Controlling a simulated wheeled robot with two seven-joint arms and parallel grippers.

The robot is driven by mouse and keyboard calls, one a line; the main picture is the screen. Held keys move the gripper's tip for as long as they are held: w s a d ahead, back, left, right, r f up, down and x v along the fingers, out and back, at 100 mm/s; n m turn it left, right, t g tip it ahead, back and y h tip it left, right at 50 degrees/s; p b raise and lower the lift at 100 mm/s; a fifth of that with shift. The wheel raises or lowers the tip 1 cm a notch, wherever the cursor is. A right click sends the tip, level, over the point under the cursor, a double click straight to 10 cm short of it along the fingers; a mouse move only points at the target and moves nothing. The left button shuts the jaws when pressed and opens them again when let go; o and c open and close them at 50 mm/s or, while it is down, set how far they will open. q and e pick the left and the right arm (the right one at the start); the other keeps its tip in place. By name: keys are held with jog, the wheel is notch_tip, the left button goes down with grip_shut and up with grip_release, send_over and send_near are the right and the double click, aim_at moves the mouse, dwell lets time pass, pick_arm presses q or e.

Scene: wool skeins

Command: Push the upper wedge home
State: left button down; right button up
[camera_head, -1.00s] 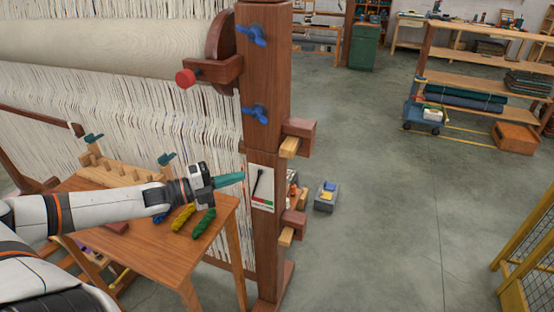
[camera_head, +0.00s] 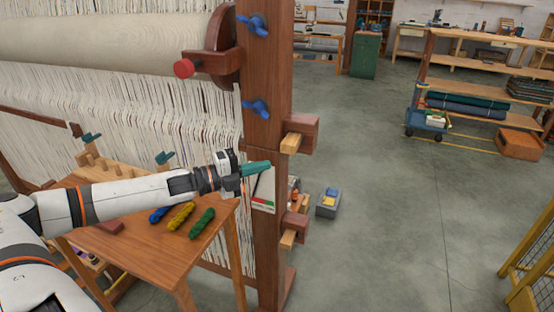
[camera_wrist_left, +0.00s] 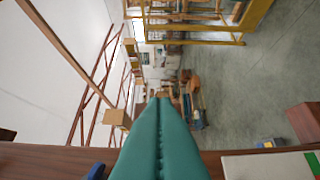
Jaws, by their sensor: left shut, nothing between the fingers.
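The upper wedge (camera_head: 291,142) is a pale wooden piece sticking out beside a dark red-brown block (camera_head: 304,128) on the right side of the loom post (camera_head: 266,75). In the left wrist view, a pale block that looks like the upper wedge (camera_wrist_left: 117,118) shows left of the fingers. My left gripper (camera_head: 257,168) has teal fingers that are shut and empty. In the head view it overlaps the post, left of and below the upper wedge. I cannot tell whether it touches the post. The fingers also fill the lower middle of the wrist view (camera_wrist_left: 160,140). My right gripper is not in view.
A lower wedge (camera_head: 288,238) shows further down the post. A card (camera_head: 263,192) is on the post, partly behind my gripper. Blue knobs (camera_head: 257,108) stick out above. A wooden table (camera_head: 150,262) with skeins stands left. The floor right of the post is mostly clear.

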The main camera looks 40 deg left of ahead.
aim_at(291, 152)
pick_arm(q)
jog(key=shift+w+d+p, duration=0.2)
jog(key=shift+w+p, duration=0.55)
jog(key=shift+w, duration=0.95)
jog(key=shift+w+d+p, duration=0.2)
jog(key=shift+w+p, duration=0.5)
jog(key=shift+w, duration=0.95)
